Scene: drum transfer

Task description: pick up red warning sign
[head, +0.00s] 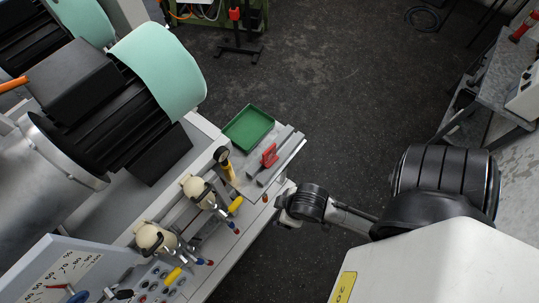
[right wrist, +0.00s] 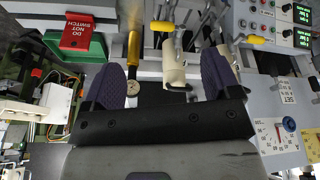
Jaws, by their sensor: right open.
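The red warning sign (head: 270,156) stands on a grey metal strip near the far right end of the machine bench. In the right wrist view the sign (right wrist: 76,32) is at the upper left, with white "DO NOT SWITCH" lettering. My right gripper (head: 282,207) is beside the bench edge, nearer to me than the sign and apart from it. In the right wrist view its two dark fingers (right wrist: 163,62) are spread wide with nothing held between them. My left gripper is not in view.
A green tray (head: 248,127) lies behind the sign. A yellow-handled gauge (head: 225,163) and cream valve bodies (head: 198,190) with yellow levers stand along the bench to the left. A large black-and-teal drum machine (head: 125,95) fills the upper left.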

